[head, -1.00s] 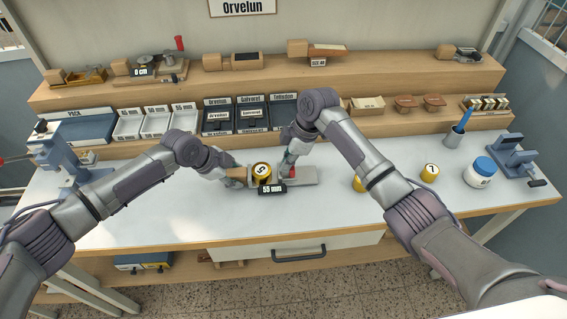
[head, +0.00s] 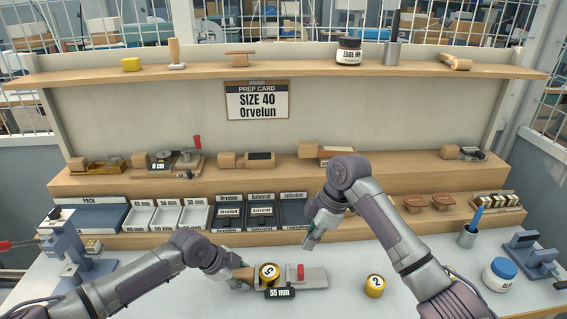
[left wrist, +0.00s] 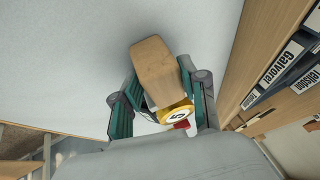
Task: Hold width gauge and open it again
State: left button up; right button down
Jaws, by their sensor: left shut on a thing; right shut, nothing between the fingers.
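The width gauge (head: 312,278) lies on the white table, a grey bar with a red knob (head: 300,272) and a display reading 55 mm (head: 279,292). A yellow roll marked 5 (head: 268,272) sits on it, left of the knob. My left gripper (head: 243,277) is shut on the gauge's wooden handle at its left end; the left wrist view shows the wooden block (left wrist: 156,72) between the fingers. My right gripper (head: 312,238) is shut and empty, raised above and behind the gauge, apart from the red knob.
A yellow roll marked 2 (head: 375,286) stands right of the gauge. A white jar with a blue lid (head: 499,274) and a pen cup (head: 467,236) are further right. A blue press (head: 65,245) stands at left. Labelled trays (head: 262,213) line the back. A prep card reads SIZE 40 Orvelun (head: 257,101).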

pick_arm(q)
jog(key=shift+s+f, duration=0.2)
jog(key=shift+f, duration=0.1)
jog(key=o, duration=1.2)
jog(key=shift+w, duration=0.25)
jog(key=shift+r, duration=0.15)
